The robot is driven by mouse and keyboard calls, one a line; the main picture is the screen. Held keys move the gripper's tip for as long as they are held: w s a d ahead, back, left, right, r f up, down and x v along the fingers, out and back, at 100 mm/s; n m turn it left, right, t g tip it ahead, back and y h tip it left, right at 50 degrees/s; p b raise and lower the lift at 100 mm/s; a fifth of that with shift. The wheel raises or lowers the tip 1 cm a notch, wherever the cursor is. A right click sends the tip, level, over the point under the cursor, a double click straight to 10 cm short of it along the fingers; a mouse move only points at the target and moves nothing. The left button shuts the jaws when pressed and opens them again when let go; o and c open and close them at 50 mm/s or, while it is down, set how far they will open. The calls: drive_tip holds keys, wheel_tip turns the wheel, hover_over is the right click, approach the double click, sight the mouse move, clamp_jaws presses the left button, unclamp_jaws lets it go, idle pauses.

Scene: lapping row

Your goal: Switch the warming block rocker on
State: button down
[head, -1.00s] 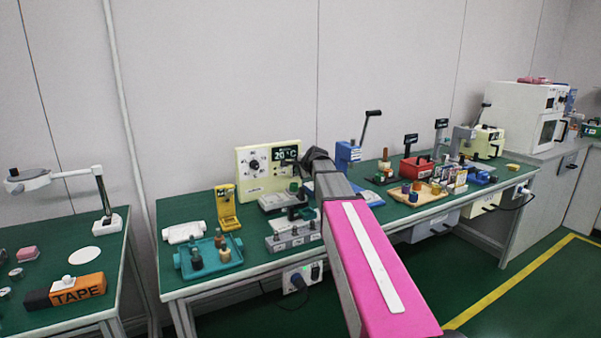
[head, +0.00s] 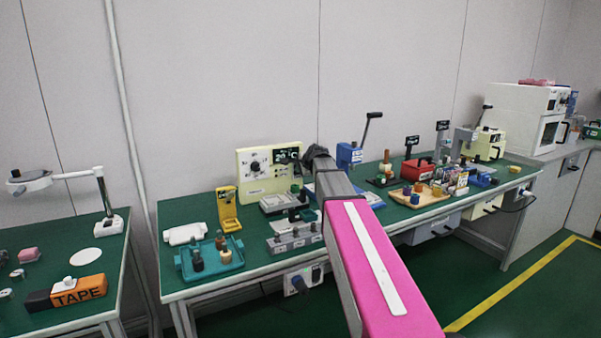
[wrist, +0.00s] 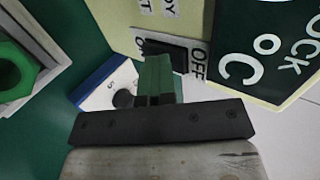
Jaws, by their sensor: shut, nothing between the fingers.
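The warming block's cream panel (head: 256,184) stands at the back of the green bench in the head view, with a knob and a dark display. In the wrist view its black rocker (wrist: 183,54) sits on a pale plate between an ON label, partly covered, and an OFF label (wrist: 197,66). My gripper (wrist: 157,62) is shut and empty. Its green fingertips overlap the rocker in the wrist view; I cannot tell if they touch it. They hide part of the rocker, so which side is pressed in is unclear. In the head view my arm hides most of the gripper.
The dark display (wrist: 262,48) is beside the rocker. A green hexagonal part (wrist: 14,66) lies at the left of the wrist view. On the bench are a teal tray (head: 210,272), a yellow stand (head: 228,208) and a grey block (head: 294,240).

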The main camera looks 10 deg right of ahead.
drive_tip(key=s+f+v, duration=0.1)
drive_tip(key=v, duration=1.2)
drive_tip(key=shift+s+d+f, duration=0.15)
drive_tip(key=shift+s+d, duration=0.05)
drive_tip(key=shift+d, duration=0.05)
drive_tip(key=shift+s+f, duration=0.2)
drive_tip(key=shift+f, duration=0.45)
